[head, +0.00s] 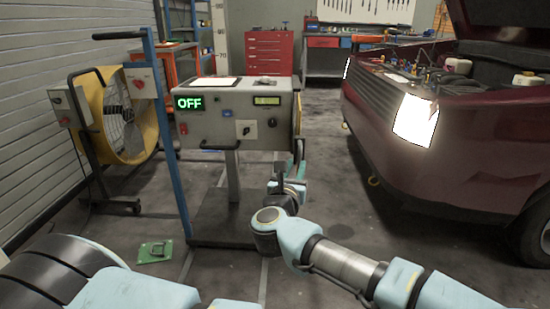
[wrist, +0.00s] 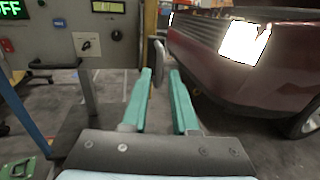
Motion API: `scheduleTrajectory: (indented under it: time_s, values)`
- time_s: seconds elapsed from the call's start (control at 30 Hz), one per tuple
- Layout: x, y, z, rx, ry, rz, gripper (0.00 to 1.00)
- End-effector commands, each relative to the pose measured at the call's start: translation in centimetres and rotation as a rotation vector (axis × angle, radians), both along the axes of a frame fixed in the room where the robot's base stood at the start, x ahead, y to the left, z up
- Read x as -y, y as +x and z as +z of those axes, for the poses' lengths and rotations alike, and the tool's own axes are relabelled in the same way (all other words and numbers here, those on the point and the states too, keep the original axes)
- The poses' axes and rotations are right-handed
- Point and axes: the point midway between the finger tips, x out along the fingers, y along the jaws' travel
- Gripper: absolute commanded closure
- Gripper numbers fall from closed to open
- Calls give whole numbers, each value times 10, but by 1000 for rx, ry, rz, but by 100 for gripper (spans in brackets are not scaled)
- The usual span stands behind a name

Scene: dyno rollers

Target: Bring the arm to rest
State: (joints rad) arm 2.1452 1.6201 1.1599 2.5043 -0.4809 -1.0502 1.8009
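My arm reaches forward from the lower right in the head view, bent at an elbow joint. My gripper (wrist: 160,100) shows in the wrist view with its two teal fingers apart and nothing between them. In the head view the gripper (head: 297,180) is small and partly hidden behind my wrist. It is in front of and just right of the grey control console (head: 225,128), at about the height of the console's lower edge. I cannot tell whether it touches anything. The console's green display (head: 188,103) reads OFF.
A dark red vehicle (head: 450,155) with its hood up stands close on the right. A yellow fan (head: 118,115) and a blue post (head: 167,130) stand left. A green object (head: 155,251) lies on the floor. The floor between console and vehicle is mostly clear.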

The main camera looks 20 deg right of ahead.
Motion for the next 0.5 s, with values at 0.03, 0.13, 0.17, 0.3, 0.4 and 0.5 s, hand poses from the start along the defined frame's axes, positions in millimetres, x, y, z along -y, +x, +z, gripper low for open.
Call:
scheduleTrajectory:
  time_s: [0.03,0.13,0.17,0.3,0.4,0.5]
  values:
    - [0,0,0,0,0,0,73]
    - [-1,1,0,-4,-2,5,73]
    - [-3,3,-1,-12,-6,13,73]
    - [-35,28,-18,-126,-65,139,73]
    - [-84,55,-45,-293,-168,331,73]
    - [-140,71,-78,-479,-312,560,73]
